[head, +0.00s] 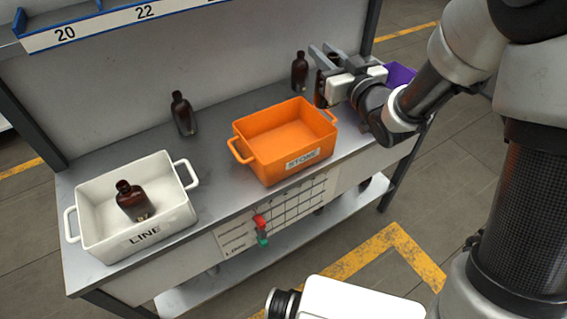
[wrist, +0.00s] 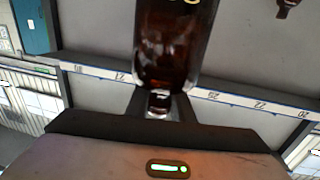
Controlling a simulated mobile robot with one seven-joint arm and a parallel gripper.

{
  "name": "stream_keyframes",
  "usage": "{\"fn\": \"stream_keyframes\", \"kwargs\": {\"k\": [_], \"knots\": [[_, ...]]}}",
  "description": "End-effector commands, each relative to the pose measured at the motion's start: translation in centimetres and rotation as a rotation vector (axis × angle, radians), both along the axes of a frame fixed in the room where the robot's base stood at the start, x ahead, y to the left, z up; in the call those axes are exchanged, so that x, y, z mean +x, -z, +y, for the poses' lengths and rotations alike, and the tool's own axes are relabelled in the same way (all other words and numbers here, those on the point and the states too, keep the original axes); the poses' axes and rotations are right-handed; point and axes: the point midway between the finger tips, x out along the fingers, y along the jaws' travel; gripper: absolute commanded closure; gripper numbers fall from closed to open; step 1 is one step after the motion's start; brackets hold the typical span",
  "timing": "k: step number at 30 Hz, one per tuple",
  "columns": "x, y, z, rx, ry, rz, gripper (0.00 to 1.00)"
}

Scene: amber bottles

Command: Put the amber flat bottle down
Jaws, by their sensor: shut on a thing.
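My gripper (head: 326,58) is at the back right of the bench, to the right of and behind the orange bin. It is shut on a dark amber bottle (head: 320,90), partly hidden by the fingers in the head view. In the wrist view the amber bottle (wrist: 175,45) fills the top middle, its narrow neck end between the fingers and its glossy body reaching away. Its flatness is hard to judge. I cannot tell whether its base touches the bench.
A white LINE bin (head: 95,240) holds an amber bottle (head: 133,200). Other amber bottles stand at the back, one left (head: 183,113) and one near my gripper (head: 299,70). A purple container (head: 400,74) is behind my wrist.

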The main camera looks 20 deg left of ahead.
Motion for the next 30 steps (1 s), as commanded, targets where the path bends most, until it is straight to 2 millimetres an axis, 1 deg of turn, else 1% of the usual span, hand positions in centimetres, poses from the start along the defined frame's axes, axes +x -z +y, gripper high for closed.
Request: {"fn": "stream_keyframes", "kwargs": {"k": [1,3,7,8,11,18,21,24,30], "knots": [[-0.7,1.0,1.5,0.002,-0.047,-0.004,1.00],[-1.5,1.2,3.1,0.002,-0.099,-0.004,1.00],[-2.4,1.8,4.6,0.001,-0.148,0.002,1.00],[-2.4,2.2,4.8,0.001,-0.152,0.003,1.00],[-2.5,4.3,4.9,0.000,-0.156,0.007,1.00],[-2.5,10.9,4.8,0.000,-0.154,0.008,1.00],[-2.6,13.0,4.9,0.001,-0.155,0.005,1.00],[-2.5,14.4,4.8,0.000,-0.153,0.003,1.00],[-2.5,15.7,4.8,0.001,-0.153,0.001,1.00]]}}
